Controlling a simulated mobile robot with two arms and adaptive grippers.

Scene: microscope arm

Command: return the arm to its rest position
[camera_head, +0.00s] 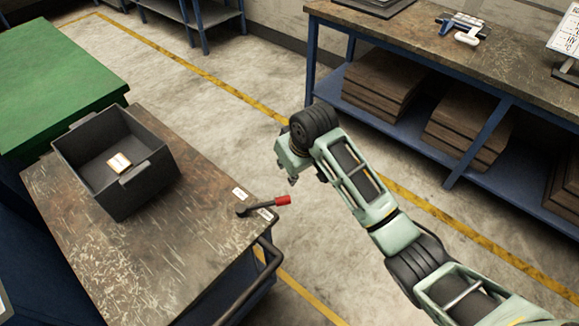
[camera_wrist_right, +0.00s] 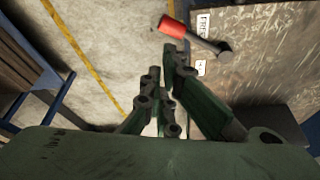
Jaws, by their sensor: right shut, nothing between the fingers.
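My right arm comes in from the lower right in the head view. Its gripper (camera_head: 292,178) hangs over the floor just past the right edge of the bench, above and to the right of a lever with a red grip (camera_head: 283,200). In the right wrist view the gripper's fingers (camera_wrist_right: 167,75) are together and hold nothing. There the red grip (camera_wrist_right: 173,27) and the lever's dark pivot (camera_wrist_right: 224,57) show beyond the fingertips, apart from them. My left gripper is not in view.
White labels (camera_head: 240,194) lie near the lever. A blue-framed workbench (camera_head: 425,45) with brown boards stands at upper right. A green table (camera_head: 50,80) is at left.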

